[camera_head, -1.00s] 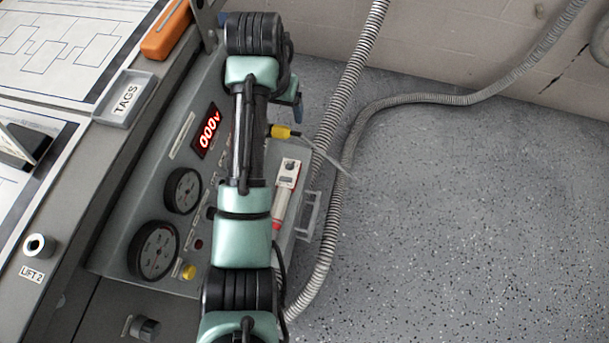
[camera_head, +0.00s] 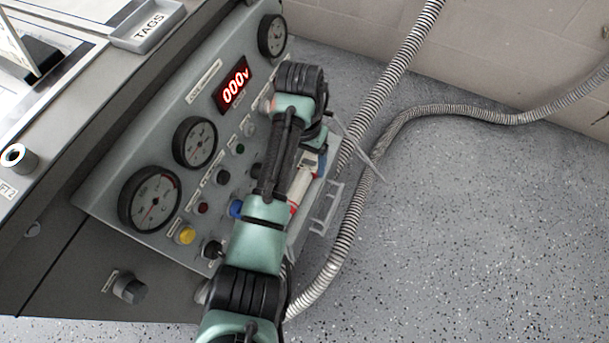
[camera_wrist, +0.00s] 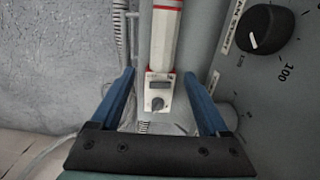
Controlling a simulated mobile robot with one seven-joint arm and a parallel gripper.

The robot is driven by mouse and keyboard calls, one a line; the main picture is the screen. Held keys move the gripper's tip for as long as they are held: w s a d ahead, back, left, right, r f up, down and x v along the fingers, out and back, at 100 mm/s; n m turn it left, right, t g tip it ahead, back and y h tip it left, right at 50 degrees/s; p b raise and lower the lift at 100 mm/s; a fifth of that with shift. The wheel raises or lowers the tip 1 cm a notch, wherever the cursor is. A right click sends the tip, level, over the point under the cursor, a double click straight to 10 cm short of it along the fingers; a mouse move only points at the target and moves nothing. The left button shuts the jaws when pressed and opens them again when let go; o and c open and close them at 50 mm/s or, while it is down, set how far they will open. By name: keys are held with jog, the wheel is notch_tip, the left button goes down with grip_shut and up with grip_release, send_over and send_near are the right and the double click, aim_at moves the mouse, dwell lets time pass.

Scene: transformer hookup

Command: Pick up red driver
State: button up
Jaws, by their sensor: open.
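I cannot make out a red driver for certain in either view. A white stick with red bands (camera_wrist: 165,45) and a small knobbed box (camera_wrist: 159,92) at its lower end shows in the wrist view. My gripper (camera_wrist: 159,75) is open, with its two blue fingers apart on either side of the box in that picture. I cannot tell how far the box is from the fingers. In the head view the white and red stick (camera_head: 301,186) shows beside my arm at the panel's right side, partly hidden by my arm.
The sloped grey panel (camera_head: 150,155) carries gauges, knobs and a red 000v display (camera_head: 233,85). A grey TAGS tray (camera_head: 148,26) lies above it. A ribbed hose (camera_head: 342,235) runs right of my arm. The speckled floor (camera_head: 470,230) is clear at right.

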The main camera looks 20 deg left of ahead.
aim_at(303, 173)
jog(key=f, duration=0.1)
jog(key=f+b, duration=0.1)
jog(key=f, duration=0.1)
jog(key=f+b, duration=0.1)
jog(key=shift+s+f, duration=0.25)
jog(key=shift+f, duration=0.05)
jog(key=shift+a+r, duration=0.1)
jog(key=shift+r, duration=0.05)
grip_shut()
